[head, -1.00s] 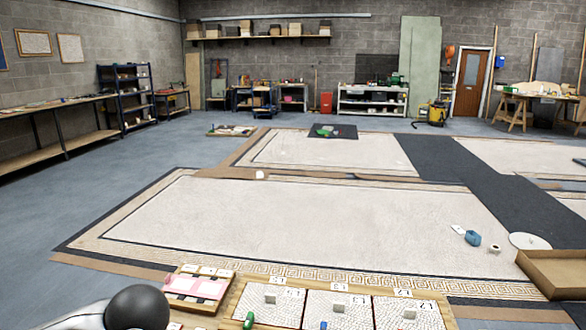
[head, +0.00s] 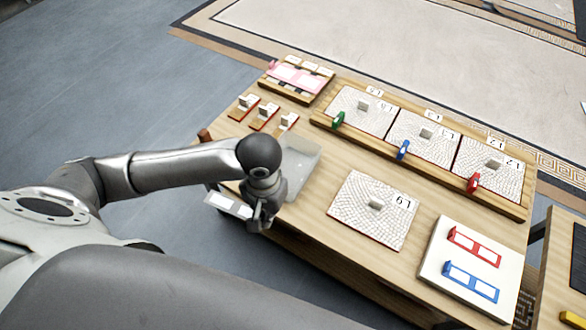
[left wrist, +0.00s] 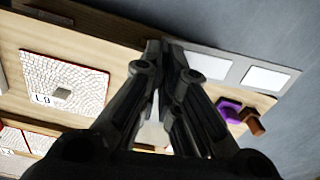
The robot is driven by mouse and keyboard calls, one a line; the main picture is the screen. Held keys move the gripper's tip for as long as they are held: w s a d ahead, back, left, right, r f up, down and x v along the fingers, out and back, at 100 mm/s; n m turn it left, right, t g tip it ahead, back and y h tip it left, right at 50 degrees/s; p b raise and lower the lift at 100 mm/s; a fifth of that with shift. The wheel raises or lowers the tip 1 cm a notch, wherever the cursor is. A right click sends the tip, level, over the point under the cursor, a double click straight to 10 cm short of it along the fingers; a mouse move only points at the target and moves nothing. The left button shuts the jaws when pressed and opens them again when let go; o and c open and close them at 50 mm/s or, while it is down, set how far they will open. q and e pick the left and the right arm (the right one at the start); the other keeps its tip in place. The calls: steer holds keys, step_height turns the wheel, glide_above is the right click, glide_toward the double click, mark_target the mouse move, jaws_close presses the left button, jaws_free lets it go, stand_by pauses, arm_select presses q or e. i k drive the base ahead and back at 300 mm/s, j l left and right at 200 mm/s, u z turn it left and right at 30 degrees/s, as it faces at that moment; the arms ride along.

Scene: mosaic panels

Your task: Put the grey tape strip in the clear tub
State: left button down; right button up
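The grey tape strip (head: 228,203), with white panels on it, sticks out to the left from the fingertips of my left gripper (head: 259,220) in the head view. It also shows in the left wrist view (left wrist: 237,70), where the fingers (left wrist: 164,46) are closed together on its end. The strip is by the table's near left edge, partly over the floor. The clear tub (head: 303,164) stands on the table just beyond and right of my gripper, partly hidden by the wrist. My right gripper is not in view.
Three mosaic panels with green, blue and red clips lie in a wooden tray (head: 430,168). A single panel (head: 350,200) lies right of the tub. A white board (head: 435,268) holds red and blue strips. A pink tray (head: 275,84) and small stands (head: 244,101) are behind.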

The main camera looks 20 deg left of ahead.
mark_target(288, 173)
steer(key=j+z, duration=0.1)
steer(key=z, duration=0.35)
steer(key=j+z, duration=0.15)
steer(key=z, duration=0.35)
steer(key=j+z, duration=0.15)
steer(key=z, duration=0.3)
steer(key=k+j+z, duration=0.3)
steer(key=j, duration=0.2)
steer(key=k+j+z, duration=0.1)
steer(key=j+z, duration=0.15)
steer(key=j, duration=0.25)
steer(key=k+j+z, duration=0.3)
steer(key=j, duration=0.15)
steer(key=k+j+z, duration=0.25)
steer(key=k+j, duration=0.8)
steer(key=j, duration=0.15)
